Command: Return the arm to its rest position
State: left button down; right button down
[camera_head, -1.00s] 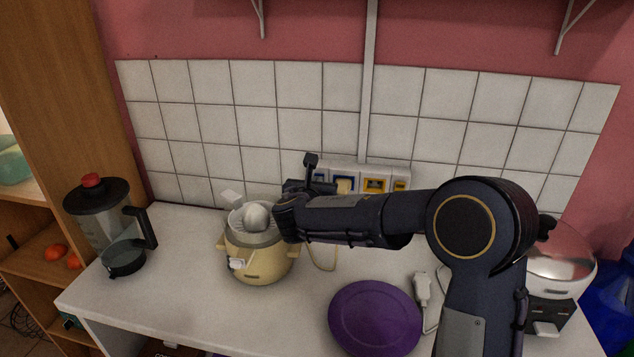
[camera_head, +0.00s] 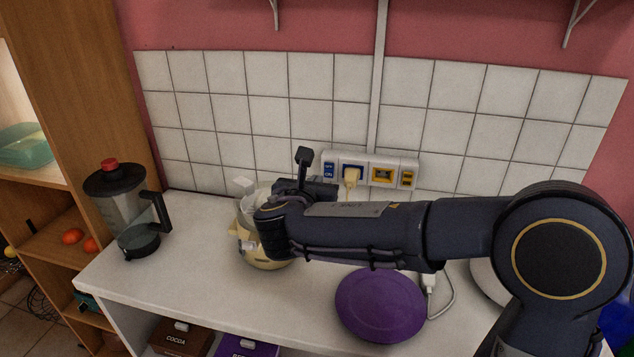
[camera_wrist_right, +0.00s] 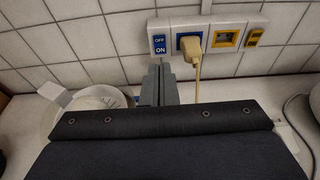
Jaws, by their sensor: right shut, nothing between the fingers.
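My right arm (camera_head: 370,230) comes in from the right of the head view and reaches across the counter. My right gripper (camera_head: 305,172) is at its far end, in front of the tiled wall. In the right wrist view the two grey fingers (camera_wrist_right: 159,86) are together with nothing between them. The cream juicer (camera_head: 262,258) stands behind and below the wrist, largely hidden by it. Its pale bowl (camera_wrist_right: 72,108) shows at the left of the right wrist view, apart from the fingers. My left gripper is out of view.
A wall socket strip (camera_head: 382,172) with a cream plug (camera_head: 351,176) is close to the gripper. A blender (camera_head: 127,210) stands at the counter's left. A purple lidded dish (camera_head: 380,305) lies under the forearm. A silver-lidded cooker (camera_head: 490,280) is partly hidden at right.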

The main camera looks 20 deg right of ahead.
dwell(0.3)
jog(key=s+d+f+m+g+y+p, duration=0.1)
jog(key=s+d+f+m+g, duration=0.3)
jog(key=s, duration=0.3)
jog(key=s+d+f+m+g+y+p, duration=0.1)
jog(key=s+d+m+y, duration=0.15)
jog(key=s+m, duration=0.4)
jog(key=s+d+f+m+g+y, duration=0.1)
jog(key=s+d+f+m+g, duration=0.2)
jog(key=s+d+m, duration=0.3)
jog(key=s+a+f+m+y+p, duration=0.1)
jog(key=s+a+m+y, duration=0.6)
jog(key=m, duration=0.8)
jog(key=s+a+p, duration=0.1)
jog(key=s+a, duration=0.2)
jog(key=s, duration=0.2)
jog(key=shift+s+a+f+t, duration=0.2)
jog(key=shift+s+f+t, duration=0.1)
jog(key=shift+f, duration=0.1)
